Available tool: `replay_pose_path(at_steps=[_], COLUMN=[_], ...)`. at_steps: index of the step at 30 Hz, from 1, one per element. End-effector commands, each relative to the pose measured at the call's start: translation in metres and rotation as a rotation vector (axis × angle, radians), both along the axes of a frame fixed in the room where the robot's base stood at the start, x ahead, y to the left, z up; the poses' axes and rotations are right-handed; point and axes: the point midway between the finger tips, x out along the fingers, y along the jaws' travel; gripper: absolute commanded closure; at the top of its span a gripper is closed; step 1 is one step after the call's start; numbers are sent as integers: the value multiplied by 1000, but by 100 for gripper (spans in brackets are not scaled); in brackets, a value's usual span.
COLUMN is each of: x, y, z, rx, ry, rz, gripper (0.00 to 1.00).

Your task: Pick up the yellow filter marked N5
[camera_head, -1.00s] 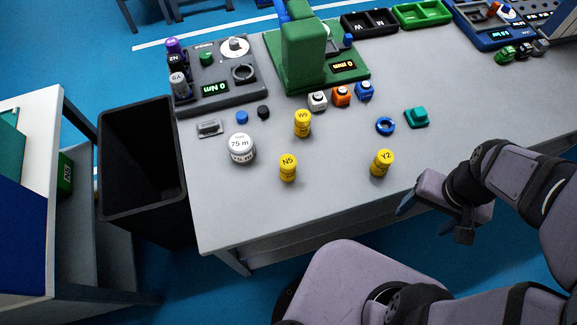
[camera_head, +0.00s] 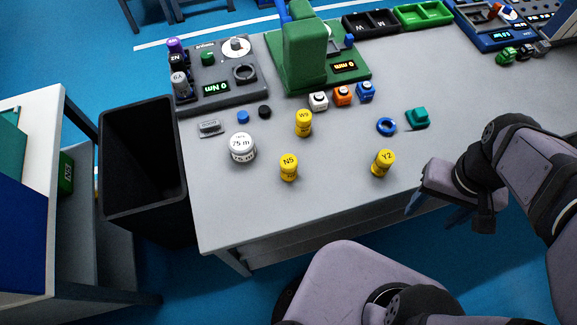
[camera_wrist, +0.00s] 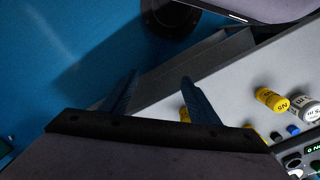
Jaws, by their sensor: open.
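The yellow filter marked N5 (camera_head: 289,168) stands upright on the grey table, nearest the front edge at left of centre. In the wrist view it shows at the right (camera_wrist: 271,99). Two similar yellow filters stand apart from it: W9 (camera_head: 304,124) behind it and Y2 (camera_head: 383,163) to its right. My gripper (camera_head: 434,212) is at the right, near the table's front edge, well apart from N5. Its dark fingers are spread and empty, also in the wrist view (camera_wrist: 160,92). There they partly hide another yellow filter.
A white 75 m cylinder (camera_head: 243,148) stands just left of N5. A blue ring (camera_head: 386,126) and a teal block (camera_head: 417,118) lie behind Y2. A grey device (camera_head: 219,92) and a green device (camera_head: 300,60) stand at the back. A black bin (camera_head: 143,205) stands left of the table.

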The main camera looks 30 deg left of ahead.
Motion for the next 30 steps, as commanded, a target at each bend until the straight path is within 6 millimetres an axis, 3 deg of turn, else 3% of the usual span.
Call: replay_pose_path(at_steps=[11, 19, 23, 26, 30], x=[-6, 18, 35, 46, 51], y=[13, 39, 69, 102, 162], z=[-20, -24, -20, -16, -9], rx=[-233, -607, -829, -1016, -1303], ry=[193, 347, 382, 387, 355], rz=[522, 1115, 1379, 1565, 1797], gripper=[44, 44, 44, 44, 44])
